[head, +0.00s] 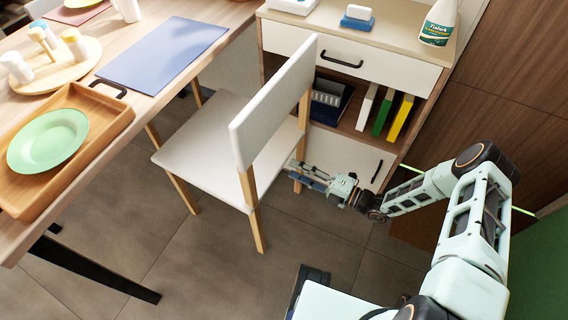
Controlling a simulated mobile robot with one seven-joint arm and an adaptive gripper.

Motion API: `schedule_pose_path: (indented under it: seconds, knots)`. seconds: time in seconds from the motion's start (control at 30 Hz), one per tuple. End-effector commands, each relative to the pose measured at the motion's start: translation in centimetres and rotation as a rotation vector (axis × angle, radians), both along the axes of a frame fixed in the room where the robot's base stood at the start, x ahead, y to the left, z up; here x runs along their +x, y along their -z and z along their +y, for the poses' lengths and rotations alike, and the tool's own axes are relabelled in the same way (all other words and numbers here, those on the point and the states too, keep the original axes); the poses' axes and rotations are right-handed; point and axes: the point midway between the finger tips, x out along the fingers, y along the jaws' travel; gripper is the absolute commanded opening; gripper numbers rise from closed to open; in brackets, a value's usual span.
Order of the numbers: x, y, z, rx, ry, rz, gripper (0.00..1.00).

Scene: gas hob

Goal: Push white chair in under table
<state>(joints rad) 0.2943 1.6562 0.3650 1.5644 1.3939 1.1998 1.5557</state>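The white chair (205,135) has a white seat and backrest (275,100) on light wooden legs. It stands upright beside the wooden table (160,95), with its backrest toward the right. The seat's left end is near the table edge, and most of the seat is out in the open. My gripper (296,172) is at the chair's right rear leg, low behind the backrest. Its fingertips overlap the leg in the picture. I cannot tell whether they touch it, or whether they are open or shut.
On the table are a wooden tray (112,122) with a green plate (48,140), a blue mat (165,52) and a round board with shakers. A cabinet (345,150) with open shelf stands close behind the chair. Dark floor tiles are clear in front.

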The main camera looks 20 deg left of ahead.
Motion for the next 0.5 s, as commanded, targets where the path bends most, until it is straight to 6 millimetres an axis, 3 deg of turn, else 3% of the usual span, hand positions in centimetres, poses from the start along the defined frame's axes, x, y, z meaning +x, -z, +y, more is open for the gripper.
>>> schedule_pose_path:
  seconds: [0.2, 0.5]
  knots:
    - [0.6, 0.4, 4.4, 0.0, 0.0, 0.0, 0.38]
    - [0.9, 0.2, 6.4, -0.002, 0.002, 0.0, 0.38]
